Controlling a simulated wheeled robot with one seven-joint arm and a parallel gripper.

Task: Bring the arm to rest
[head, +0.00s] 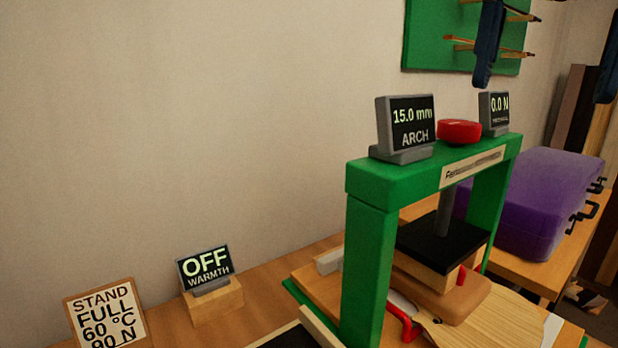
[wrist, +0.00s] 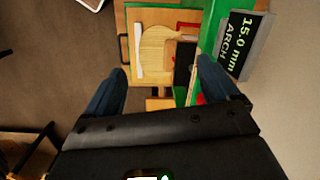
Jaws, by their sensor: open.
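My gripper (wrist: 164,72) is open and empty in the wrist view, with its two dark blue fingers wide apart. It looks down from above the green press (head: 368,255). In the head view the fingers of my gripper (head: 547,88) hang at the top right edge, apart from the press and the bench. The press shows "15.0 mm ARCH" on one display (head: 408,125) and "0.0 N" on another (head: 495,112). Its black pad (head: 425,245) sits over a wooden block, with a pale violin plate (head: 500,325) below.
A red knob (head: 459,131) tops the press. A purple case (head: 535,200) stands to the right. A warmth display (head: 205,268) reads OFF, near a card (head: 105,318) at the lower left. A green wall board (head: 430,45) with pegs hangs behind.

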